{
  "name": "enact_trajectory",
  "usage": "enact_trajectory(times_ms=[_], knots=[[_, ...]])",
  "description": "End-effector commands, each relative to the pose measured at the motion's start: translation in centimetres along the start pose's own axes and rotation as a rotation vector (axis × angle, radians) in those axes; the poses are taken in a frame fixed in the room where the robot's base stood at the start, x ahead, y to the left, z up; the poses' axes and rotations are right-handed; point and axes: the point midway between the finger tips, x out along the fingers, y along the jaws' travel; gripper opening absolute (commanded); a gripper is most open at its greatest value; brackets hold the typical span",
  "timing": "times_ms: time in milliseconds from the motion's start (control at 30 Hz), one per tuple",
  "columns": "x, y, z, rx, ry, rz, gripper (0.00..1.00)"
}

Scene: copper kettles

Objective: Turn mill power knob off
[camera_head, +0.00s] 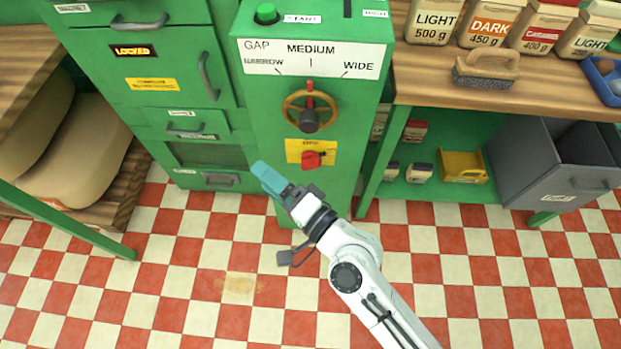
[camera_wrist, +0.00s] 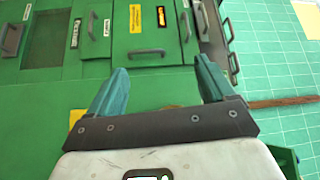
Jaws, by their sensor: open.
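The mill power knob (camera_head: 312,159) is a red knob on a yellow plate (camera_head: 295,146) on the front of the green mill cabinet (camera_head: 268,125). The plate's lettering is too small to read surely. My gripper (camera_head: 266,178) has blue-teal fingers and is in front of the cabinet, left of and a little below the knob in the head view, apart from it. In the wrist view my gripper (camera_wrist: 158,80) is open, with nothing between its fingers. The knob does not show clearly there; a bit of yellow (camera_wrist: 75,118) is at the left finger's base.
A gap wheel (camera_head: 309,111) with a dark hub sits above the knob, and a green button (camera_head: 266,12) is on top. Green drawers (camera_head: 160,70) stand at left. A wooden counter (camera_head: 430,85) with labelled bags and a grey bin (camera_head: 545,165) are at right. The checkered floor is clear.

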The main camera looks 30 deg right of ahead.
Motion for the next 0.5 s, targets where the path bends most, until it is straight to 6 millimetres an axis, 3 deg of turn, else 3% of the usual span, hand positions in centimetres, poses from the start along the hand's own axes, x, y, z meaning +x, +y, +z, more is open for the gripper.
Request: enact_trajectory(times_ms=[33,167,267,500], knots=[[0.3,1.3,0.0,0.091,0.058,-0.052,0.83],[0.5,2.8,-1.2,0.35,0.239,-0.175,0.83],[-0.1,5.1,-2.2,0.548,0.389,-0.246,0.83],[-3.1,12.7,-3.1,0.934,0.741,-0.334,0.83]])
